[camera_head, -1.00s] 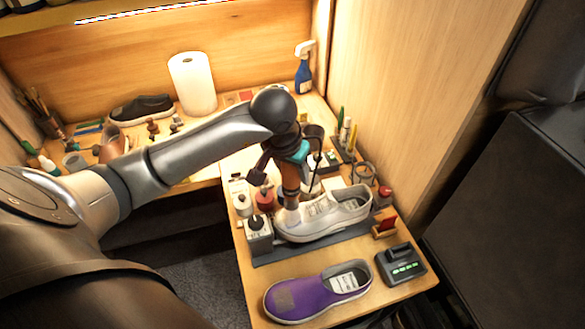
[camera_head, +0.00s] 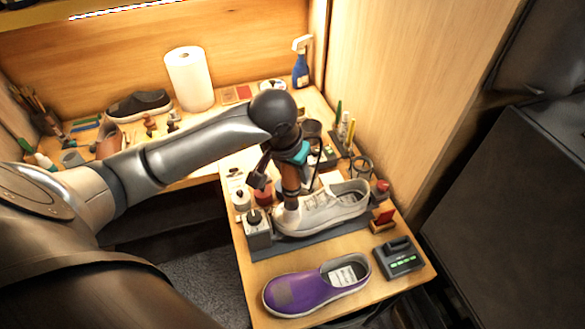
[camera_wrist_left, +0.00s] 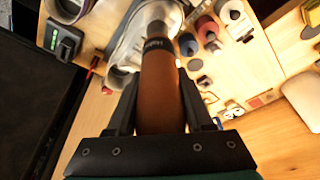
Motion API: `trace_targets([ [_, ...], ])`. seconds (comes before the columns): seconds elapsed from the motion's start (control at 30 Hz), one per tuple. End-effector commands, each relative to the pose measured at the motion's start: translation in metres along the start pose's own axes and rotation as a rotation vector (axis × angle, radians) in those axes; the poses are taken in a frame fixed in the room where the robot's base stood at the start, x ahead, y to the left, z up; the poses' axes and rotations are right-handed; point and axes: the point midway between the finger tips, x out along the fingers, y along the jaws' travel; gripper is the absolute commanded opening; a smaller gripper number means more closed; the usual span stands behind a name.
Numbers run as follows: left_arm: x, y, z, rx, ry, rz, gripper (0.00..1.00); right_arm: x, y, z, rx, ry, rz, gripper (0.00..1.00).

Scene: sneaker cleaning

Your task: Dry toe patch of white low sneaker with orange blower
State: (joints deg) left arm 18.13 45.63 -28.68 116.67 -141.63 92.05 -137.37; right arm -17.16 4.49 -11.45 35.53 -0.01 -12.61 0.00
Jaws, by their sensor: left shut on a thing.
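The white low sneaker (camera_head: 335,208) lies on a dark mat on the right-hand bench, toe to the left. My left gripper (camera_head: 292,166) is shut on the orange-brown blower (camera_head: 291,182), which points down over the sneaker's toe. In the left wrist view the blower (camera_wrist_left: 160,92) stands between my fingers, and its dark-ringed nozzle end reaches the toe region. Whether the nozzle touches the toe is hard to tell. Part of the sneaker (camera_wrist_left: 124,50) shows beside the nozzle. The toe patch is largely hidden by the blower. My right gripper is out of view.
A purple shoe (camera_head: 312,290) lies in front, with a dark device with green lights (camera_head: 399,259) to its right. A small grey box with a black knob (camera_head: 257,232) stands left of the toe. Bottles and holders crowd behind. A wooden wall (camera_head: 400,90) rises at right.

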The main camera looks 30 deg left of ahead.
Motion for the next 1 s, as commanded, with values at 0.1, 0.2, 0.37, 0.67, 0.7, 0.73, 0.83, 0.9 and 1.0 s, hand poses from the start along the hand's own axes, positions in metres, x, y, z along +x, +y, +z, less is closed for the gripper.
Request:
trace_targets([
  [0.1,-0.001,0.001,0.0,0.0,0.002,0.0,0.0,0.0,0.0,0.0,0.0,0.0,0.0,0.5],
  [0.2,-0.001,0.001,0.0,0.0,0.002,0.0,0.0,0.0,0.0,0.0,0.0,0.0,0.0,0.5],
  [0.37,-0.001,0.001,0.0,0.0,0.002,0.0,0.0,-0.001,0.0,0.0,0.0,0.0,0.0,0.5],
  [0.67,-0.028,0.0,-0.009,0.0,0.003,-0.001,0.0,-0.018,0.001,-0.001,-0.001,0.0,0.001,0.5],
  [0.7,-0.031,0.0,-0.01,0.0,0.003,-0.001,0.0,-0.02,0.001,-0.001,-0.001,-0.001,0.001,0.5],
  [0.73,-0.034,0.0,-0.011,0.0,0.003,-0.001,0.0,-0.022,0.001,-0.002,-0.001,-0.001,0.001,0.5],
  [0.83,-0.044,0.0,-0.014,0.0,0.004,-0.002,0.0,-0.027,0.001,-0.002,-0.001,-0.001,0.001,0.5],
  [0.9,-0.05,0.0,-0.015,0.0,0.003,-0.001,0.0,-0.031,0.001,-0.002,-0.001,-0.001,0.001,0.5],
  [1.0,-0.059,0.0,-0.019,0.0,0.004,-0.001,0.0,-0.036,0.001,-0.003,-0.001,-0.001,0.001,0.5],
])
